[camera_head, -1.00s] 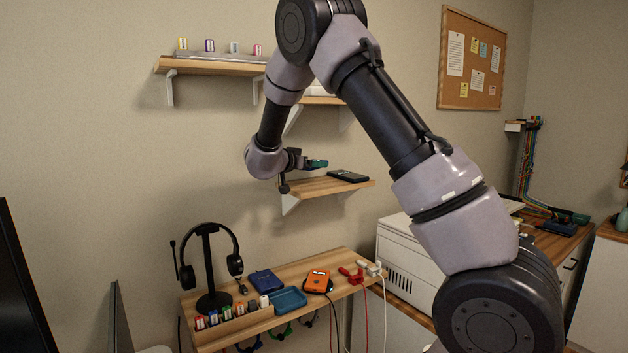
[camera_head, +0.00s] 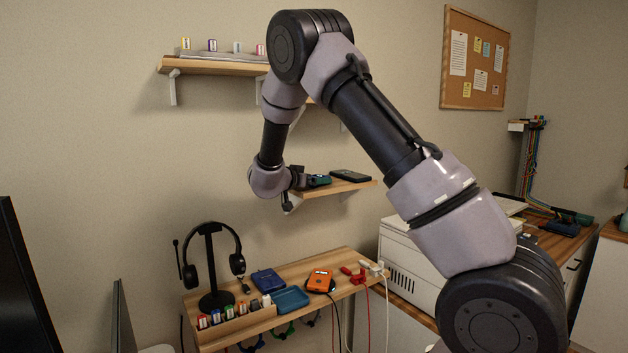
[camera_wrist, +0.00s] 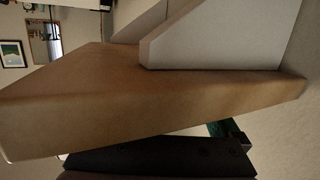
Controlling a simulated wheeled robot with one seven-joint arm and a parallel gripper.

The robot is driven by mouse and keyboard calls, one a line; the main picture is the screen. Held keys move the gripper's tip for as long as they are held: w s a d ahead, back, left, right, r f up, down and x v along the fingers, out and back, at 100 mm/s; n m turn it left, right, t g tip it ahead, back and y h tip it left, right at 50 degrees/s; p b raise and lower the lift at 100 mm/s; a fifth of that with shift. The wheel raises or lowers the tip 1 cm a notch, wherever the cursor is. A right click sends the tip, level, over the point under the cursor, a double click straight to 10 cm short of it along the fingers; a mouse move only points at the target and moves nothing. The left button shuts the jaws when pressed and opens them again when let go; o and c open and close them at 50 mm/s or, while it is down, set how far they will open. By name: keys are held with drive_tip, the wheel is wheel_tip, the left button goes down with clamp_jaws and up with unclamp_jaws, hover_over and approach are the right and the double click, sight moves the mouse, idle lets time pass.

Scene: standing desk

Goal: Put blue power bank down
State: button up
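My gripper (camera_head: 300,179) is at the left end of the small middle shelf (camera_head: 336,187). A small teal-looking block, which I take for the blue power bank (camera_head: 319,181), sits at its fingers, low over the shelf top; whether it touches the wood is unclear. The gripper appears shut on it, though the fingers are small and dark here. In the wrist view, the dark gripper body fills the bottom, with a sliver of teal (camera_wrist: 226,128) beside the wooden shelf edge (camera_wrist: 150,115). Most of the block is hidden there.
A black device (camera_head: 350,176) lies on the shelf to the right of the block. Below, the desk (camera_head: 345,262) holds a headset stand, a dark blue box (camera_head: 269,281), a blue tray (camera_head: 290,299) and an orange device (camera_head: 320,280). A white bracket (camera_wrist: 215,40) supports the shelf.

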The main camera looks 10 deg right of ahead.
drive_tip(key=shift+s+a+r, duration=0.15)
drive_tip(key=shift+r, duration=0.05)
drive_tip(key=v, duration=1.1)
drive_tip(key=r+y, duration=0.1)
drive_tip(key=w+d+r+y, duration=0.1)
drive_tip(key=r, duration=0.1)
drive_tip(key=w+d+r+t+y, duration=0.1)
drive_tip(key=shift+d+r, duration=0.2)
drive_tip(key=s+d+r+n+y, duration=0.35)
drive_tip(key=s+r+y, duration=0.6)
drive_tip(key=r, duration=0.35)
drive_tip(key=s+d+f+g, duration=0.1)
drive_tip(key=s+d+f, duration=0.1)
drive_tip(key=s, duration=0.6)
drive_tip(key=s+d+f+n+g, duration=0.1)
drive_tip(key=s+d+g, duration=0.1)
drive_tip(key=s, duration=0.7)
drive_tip(key=s+d+f+g, duration=0.2)
drive_tip(key=s+d, duration=0.2)
drive_tip(key=s, duration=0.5)
drive_tip(key=shift+f+y, duration=0.35)
drive_tip(key=shift+f, duration=0.05)
drive_tip(key=shift+s, duration=0.1)
